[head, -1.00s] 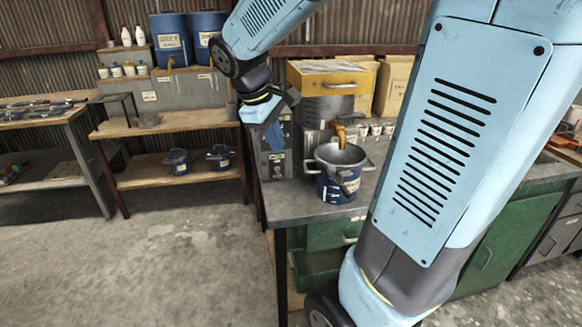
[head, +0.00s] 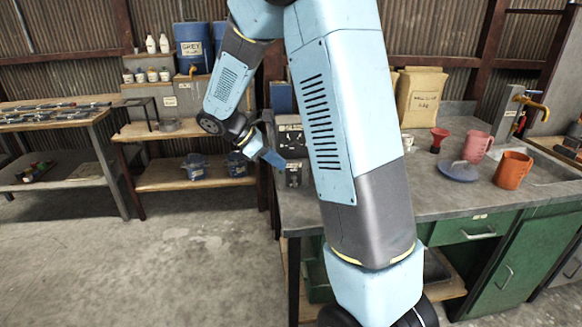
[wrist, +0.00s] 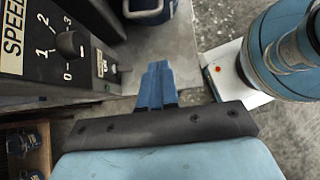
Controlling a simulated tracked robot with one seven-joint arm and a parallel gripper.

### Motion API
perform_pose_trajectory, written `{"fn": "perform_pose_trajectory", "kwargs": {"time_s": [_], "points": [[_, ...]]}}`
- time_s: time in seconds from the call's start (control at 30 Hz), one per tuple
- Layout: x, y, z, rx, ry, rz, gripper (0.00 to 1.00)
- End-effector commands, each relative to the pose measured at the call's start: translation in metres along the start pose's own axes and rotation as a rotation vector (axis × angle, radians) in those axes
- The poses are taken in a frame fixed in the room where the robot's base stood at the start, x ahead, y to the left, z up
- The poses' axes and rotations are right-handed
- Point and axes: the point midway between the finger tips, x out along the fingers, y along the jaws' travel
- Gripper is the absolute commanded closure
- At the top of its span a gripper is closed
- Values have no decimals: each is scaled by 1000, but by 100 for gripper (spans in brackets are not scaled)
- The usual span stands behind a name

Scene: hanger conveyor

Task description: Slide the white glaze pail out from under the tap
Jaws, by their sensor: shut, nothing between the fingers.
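My gripper (head: 274,157) hangs by the bench's left edge, beside the dark control box (head: 292,155). In the wrist view its blue fingers (wrist: 158,82) are together and empty, pointing toward the bench top. The pail under the tap is hidden behind my arm in the head view now; earlier it showed as a blue pail with a white label. A blue rounded thing (wrist: 150,12), cut off at the top of the wrist view, may be that pail. It is apart from the fingers.
The control box with a speed dial (wrist: 68,44) stands close left of my fingers. The grey bench (head: 450,205) holds a red funnel (head: 438,138), pink jug (head: 477,147), blue plate (head: 457,171) and orange jug (head: 512,170). Blue pails (head: 194,167) sit on a low shelf.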

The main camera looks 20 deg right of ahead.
Motion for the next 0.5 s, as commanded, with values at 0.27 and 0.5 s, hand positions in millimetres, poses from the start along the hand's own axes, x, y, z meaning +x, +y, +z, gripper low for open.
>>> {"fn": "perform_pose_trajectory", "kwargs": {"time_s": [0.27,0.5], "points": [[48,-1,0,1,0,-5,100],[89,-1,1,2,0,-5,100]]}}
